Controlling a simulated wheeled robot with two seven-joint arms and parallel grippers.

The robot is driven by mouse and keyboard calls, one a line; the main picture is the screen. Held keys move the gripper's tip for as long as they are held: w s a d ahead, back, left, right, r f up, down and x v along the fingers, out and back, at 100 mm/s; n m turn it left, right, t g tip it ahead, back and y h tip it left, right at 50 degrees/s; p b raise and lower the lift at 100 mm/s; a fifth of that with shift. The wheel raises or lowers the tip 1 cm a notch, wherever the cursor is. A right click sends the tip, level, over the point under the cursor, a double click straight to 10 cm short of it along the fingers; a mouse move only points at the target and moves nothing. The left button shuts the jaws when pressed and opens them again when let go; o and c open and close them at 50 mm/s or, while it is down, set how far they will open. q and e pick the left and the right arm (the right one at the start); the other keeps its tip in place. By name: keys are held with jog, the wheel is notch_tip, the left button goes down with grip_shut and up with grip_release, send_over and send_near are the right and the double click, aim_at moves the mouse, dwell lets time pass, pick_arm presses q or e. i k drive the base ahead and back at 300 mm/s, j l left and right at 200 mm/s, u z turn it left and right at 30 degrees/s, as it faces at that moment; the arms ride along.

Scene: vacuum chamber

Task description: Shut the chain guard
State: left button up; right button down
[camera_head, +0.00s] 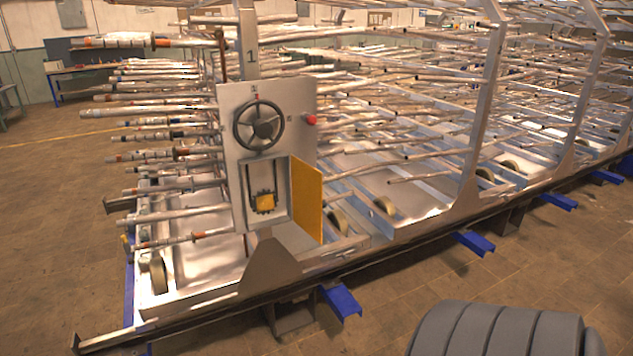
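The chain guard (307,200) is a yellow hinged panel on the right side of a square opening in a grey control plate (228,130). It stands swung open, angled out to the right. Inside the opening a dark sprocket with a yellow centre (265,202) and a chain show uncovered. A black handwheel (258,126) is mounted above the opening, and a red knob (310,119) sits at the plate's right edge. Neither of my grippers is in view.
A long metal rack (490,110) full of pipes and rods extends behind and to the right of the plate. Rods also stick out to its left. Blue feet (342,301) jut from the rack's lower rail. The tiled floor (400,290) in front is mostly clear.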

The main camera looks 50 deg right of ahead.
aim_at(307, 203)
jog(key=i+l, duration=0.15)
jog(key=l, duration=0.7)
jog(key=i+l+u, duration=0.1)
jog(key=l, duration=0.75)
jog(key=i+l, duration=0.1)
jog(key=l, duration=0.75)
jog(key=i+l, duration=0.1)
jog(key=l, duration=0.75)
jog(key=k+l+u, duration=0.1)
jog(key=l, duration=0.3)
